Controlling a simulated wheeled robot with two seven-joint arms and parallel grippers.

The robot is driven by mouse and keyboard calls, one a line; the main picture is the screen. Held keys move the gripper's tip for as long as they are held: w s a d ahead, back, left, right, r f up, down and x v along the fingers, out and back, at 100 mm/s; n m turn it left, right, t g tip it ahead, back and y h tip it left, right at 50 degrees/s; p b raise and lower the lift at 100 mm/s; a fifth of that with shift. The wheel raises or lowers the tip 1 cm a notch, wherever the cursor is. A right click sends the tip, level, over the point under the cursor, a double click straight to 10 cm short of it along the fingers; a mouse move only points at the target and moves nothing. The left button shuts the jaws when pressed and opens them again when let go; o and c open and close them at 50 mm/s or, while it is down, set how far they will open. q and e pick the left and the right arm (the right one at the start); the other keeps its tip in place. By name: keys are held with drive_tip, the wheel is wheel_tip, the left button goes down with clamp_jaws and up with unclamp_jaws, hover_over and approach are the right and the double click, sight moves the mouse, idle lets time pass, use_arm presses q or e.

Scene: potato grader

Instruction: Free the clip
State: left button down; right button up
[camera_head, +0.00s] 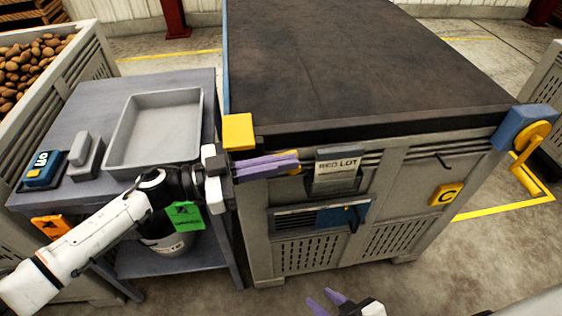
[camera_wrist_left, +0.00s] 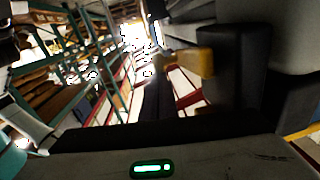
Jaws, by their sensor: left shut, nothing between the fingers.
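My left gripper (camera_head: 297,161) is shut and empty, its purple fingers pointing right along the front of the big grey bin (camera_head: 385,235). Its tips are just left of the RED LOT card (camera_head: 338,165), in front of a small yellow piece (camera_head: 294,169) that they partly hide. I cannot tell whether they touch it. No part is clearly recognisable as the clip. My right gripper (camera_head: 324,301) is at the bottom edge, open and empty, below the bin. The left wrist view is dark and tilted, with a blurred yellow block (camera_wrist_left: 190,62) and no clear fingers.
A grey side table (camera_head: 90,105) at left holds an empty tray (camera_head: 150,130) and a blue-topped box (camera_head: 42,168). A bucket (camera_head: 170,243) stands below. The bin has yellow (camera_head: 238,131) and blue (camera_head: 520,125) corner pieces and a blue panel (camera_head: 330,217).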

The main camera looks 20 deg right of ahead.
use_arm(q)
drive_tip(key=a+r+p, duration=0.3)
drive_tip(key=a+r, duration=0.5)
drive_tip(key=a, duration=0.2)
drive_tip(key=shift+a, duration=0.2)
drive_tip(key=shift+s, duration=0.1)
